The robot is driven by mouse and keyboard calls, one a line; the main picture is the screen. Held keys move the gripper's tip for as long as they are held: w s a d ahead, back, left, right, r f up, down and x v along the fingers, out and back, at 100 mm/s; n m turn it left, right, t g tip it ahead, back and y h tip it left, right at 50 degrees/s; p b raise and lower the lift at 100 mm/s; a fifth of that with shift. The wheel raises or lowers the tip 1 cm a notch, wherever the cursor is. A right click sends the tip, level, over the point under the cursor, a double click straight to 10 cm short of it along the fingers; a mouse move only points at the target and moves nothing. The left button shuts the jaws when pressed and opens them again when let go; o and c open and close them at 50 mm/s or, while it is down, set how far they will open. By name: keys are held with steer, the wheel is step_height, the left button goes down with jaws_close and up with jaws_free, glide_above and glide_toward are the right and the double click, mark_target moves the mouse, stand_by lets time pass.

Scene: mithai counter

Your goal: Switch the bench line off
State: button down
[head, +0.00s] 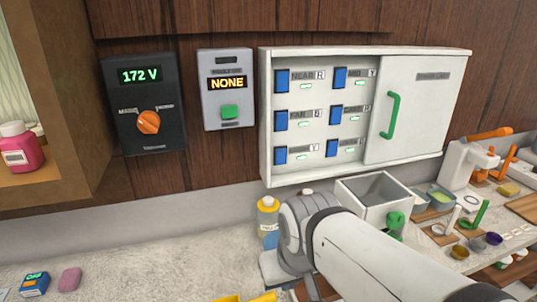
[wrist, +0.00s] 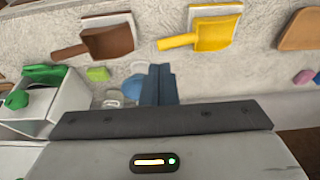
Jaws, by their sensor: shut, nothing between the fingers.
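A white switch panel (head: 268,120) is mounted on the wood wall in the head view. Its left part is open and shows blue switches (head: 281,121) in two columns, each with a small label and a lit green lamp. The labels are too small to tell which one is the bench line. A sliding cover (head: 425,110) with a green handle (head: 391,115) covers the right part. My gripper (wrist: 158,75) is shut and empty in the wrist view, pointing over the counter and away from the panel. In the head view my arm hides it.
A dial box (head: 143,102) reading 172 V and a grey box (head: 227,90) reading NONE hang left of the panel. Below it stand a bottle (head: 268,218) and an open white bin (head: 374,190). Brown (wrist: 108,40) and yellow (wrist: 212,32) scoops lie on the counter.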

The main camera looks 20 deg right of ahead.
steer(key=w+d+r+n+t+b, duration=0.1)
steer(key=w+d+n+t+b, duration=0.5)
steer(key=w+b, duration=0.5)
steer(key=w+d+r+n+t+b, duration=0.1)
steer(key=w+d+n+t+b, duration=0.6)
steer(key=w+n+t+b, duration=0.3)
steer(key=w+n+b, duration=0.2)
steer(key=b, duration=0.2)
steer(key=shift+w, duration=0.1)
